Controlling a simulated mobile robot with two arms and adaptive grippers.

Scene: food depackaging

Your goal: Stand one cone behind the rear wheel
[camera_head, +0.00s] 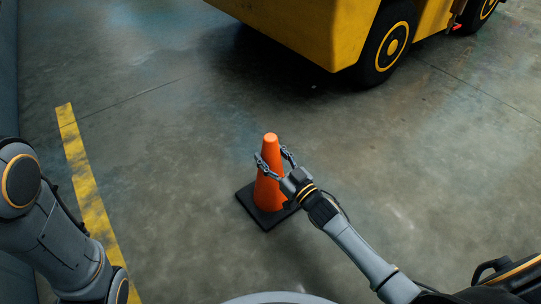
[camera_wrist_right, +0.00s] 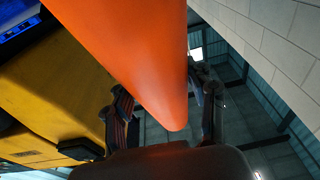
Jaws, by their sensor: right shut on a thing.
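An orange cone (camera_head: 268,190) with a black square base stands upright, apparently on the floor, in the middle of the head view. My right gripper (camera_head: 272,158) is shut on the cone's upper part, with one finger on each side. In the right wrist view the cone (camera_wrist_right: 140,50) fills the upper middle between the fingers of my right gripper (camera_wrist_right: 165,115). The rear wheel (camera_head: 388,46), black with a yellow ring, is under the yellow vehicle (camera_head: 300,25), beyond the cone and to its right. My left arm shows at the left edge, but its gripper is out of view.
A worn yellow floor line (camera_head: 88,190) runs down the left side. A second wheel (camera_head: 478,12) of the vehicle shows at the top right. The grey concrete floor (camera_head: 200,110) between the cone and the vehicle is clear.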

